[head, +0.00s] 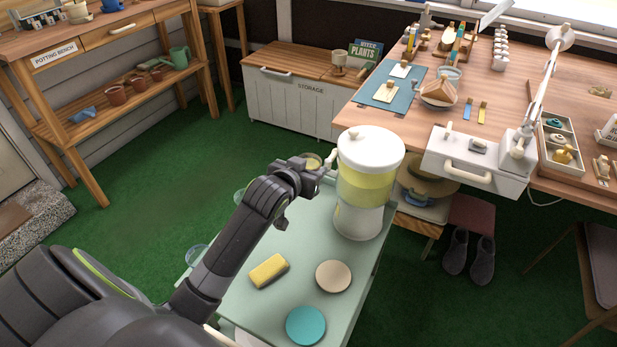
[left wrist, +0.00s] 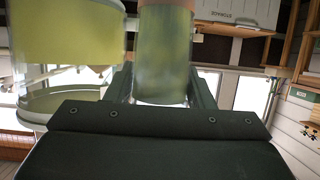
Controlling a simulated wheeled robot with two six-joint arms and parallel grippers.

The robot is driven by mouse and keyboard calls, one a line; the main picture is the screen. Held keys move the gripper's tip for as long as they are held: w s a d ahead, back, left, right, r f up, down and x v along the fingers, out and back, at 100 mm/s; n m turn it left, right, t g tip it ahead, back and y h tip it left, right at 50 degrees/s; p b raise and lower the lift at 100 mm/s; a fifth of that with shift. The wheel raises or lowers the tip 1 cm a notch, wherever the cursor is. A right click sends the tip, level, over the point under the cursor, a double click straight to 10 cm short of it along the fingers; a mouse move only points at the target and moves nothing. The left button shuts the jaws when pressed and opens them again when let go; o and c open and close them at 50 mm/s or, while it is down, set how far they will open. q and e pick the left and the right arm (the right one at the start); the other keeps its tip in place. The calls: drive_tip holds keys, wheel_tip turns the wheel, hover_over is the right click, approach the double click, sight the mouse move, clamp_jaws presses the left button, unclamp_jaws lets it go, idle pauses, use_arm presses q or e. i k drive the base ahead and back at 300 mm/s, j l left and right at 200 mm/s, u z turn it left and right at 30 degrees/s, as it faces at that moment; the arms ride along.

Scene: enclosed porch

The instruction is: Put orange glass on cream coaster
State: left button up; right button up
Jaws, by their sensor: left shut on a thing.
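My left gripper (head: 313,170) is shut on a glass (head: 313,160) just left of the drink dispenser's tap side. In the left wrist view the glass (left wrist: 163,65) stands between the fingers and looks yellow-green, with a brownish band; I cannot clearly make out an orange tint. The cream coaster (head: 333,276) lies bare on the pale green cart top, nearer than the gripper and to its right. The dispenser (head: 367,180), white-lidded with yellow-green drink, stands right beside the gripper and fills the left of the wrist view (left wrist: 65,45). My right gripper is out of view.
A yellow sponge (head: 268,271) lies left of the cream coaster, and a teal coaster (head: 306,325) lies in front of it. A greenish glass (head: 239,196) and a bluish glass (head: 197,255) are partly hidden by my left arm. A wooden workbench (head: 375,125) stands beyond the cart.

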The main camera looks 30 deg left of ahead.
sight(334, 275)
drive_tip(key=i+l+u, duration=0.1)
drive_tip(key=l+u, duration=0.35)
drive_tip(key=l, duration=0.5)
drive_tip(key=l+u, duration=0.4)
drive_tip(key=l, duration=0.5)
